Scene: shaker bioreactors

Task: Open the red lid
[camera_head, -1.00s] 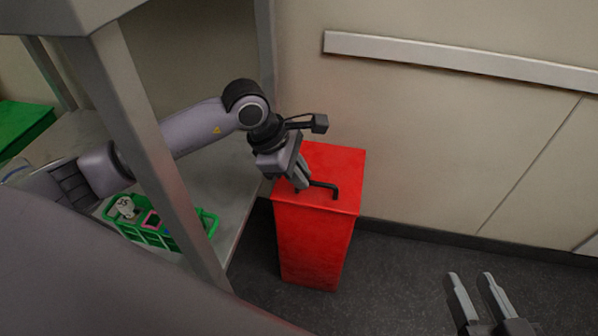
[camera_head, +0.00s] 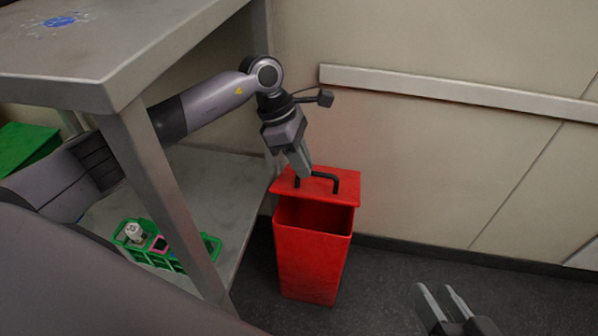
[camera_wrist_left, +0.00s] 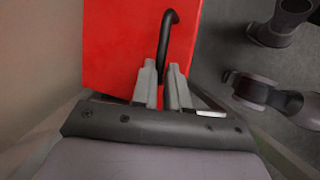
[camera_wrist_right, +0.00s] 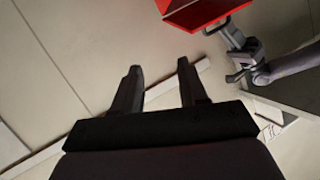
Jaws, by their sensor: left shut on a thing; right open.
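The red lid (camera_head: 330,190) is raised and tilted at the back of the red bin (camera_head: 312,262), and the bin's dark inside shows at the front. A black bent handle (camera_head: 322,176) stands on the lid. My left gripper (camera_head: 303,172) is shut on the left part of the handle. In the left wrist view the fingers (camera_wrist_left: 162,82) close around the black handle (camera_wrist_left: 166,40) above the red lid (camera_wrist_left: 108,50). My right gripper (camera_head: 437,298) is open and empty, low at the right, well apart from the bin. Its spread fingers (camera_wrist_right: 160,88) show in the right wrist view.
A grey shelf unit (camera_head: 128,85) stands left of the bin, its post close to my left arm. A green basket (camera_head: 155,248) with small items sits on its lower shelf. A wall rail (camera_head: 450,93) runs behind. Floor right of the bin is clear.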

